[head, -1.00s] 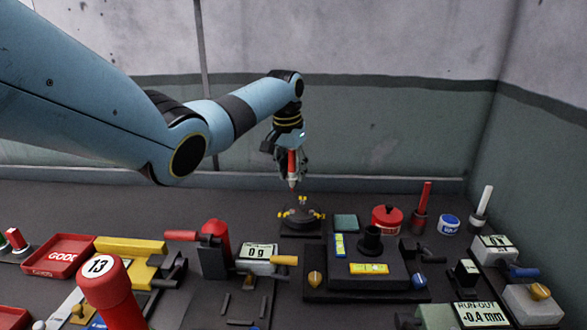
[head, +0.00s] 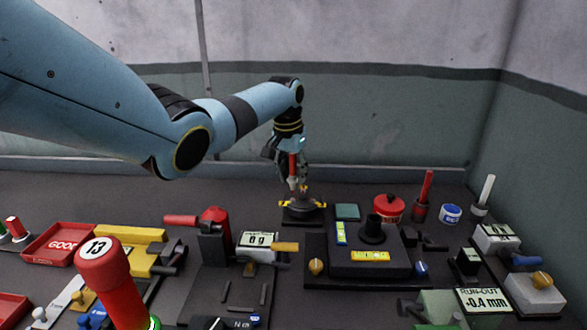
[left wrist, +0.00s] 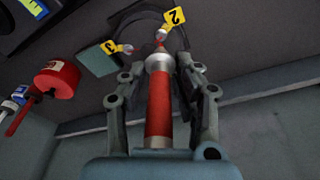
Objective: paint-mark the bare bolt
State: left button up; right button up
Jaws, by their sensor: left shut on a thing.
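My left gripper (head: 291,166) is shut on a red paint marker (head: 293,168), held upright with its tip down. It also shows in the left wrist view, where the marker (left wrist: 159,105) lies between both fingers. Below the tip is a dark round fixture (head: 303,213) with yellow tags around it. The wrist view shows tags 2 (left wrist: 174,17) and 3 (left wrist: 110,71), each beside a small bolt head. The marker's tip is very close to the bolt at tag 2 (left wrist: 162,34); I cannot tell whether they touch. My right gripper is not in view.
Right of the fixture are a teal pad (head: 347,212), a red lidded pot (head: 389,208) and a red stick in a holder (head: 424,196). A red tool (head: 213,219) and a scale reading 0 g (head: 259,242) stand in front left. A red-topped post marked 13 (head: 112,285) rises nearest.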

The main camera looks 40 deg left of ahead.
aim_at(293, 162)
pick_arm(q)
jog(key=shift+f, duration=0.65)
jog(key=shift+r, duration=0.1)
jog(key=shift+f, duration=0.35)
dwell(0.6)
jog(key=shift+f, duration=0.15)
dwell(0.4)
dwell(0.4)
jog(key=shift+r+p, duration=2.45)
jog(key=shift+r, duration=0.1)
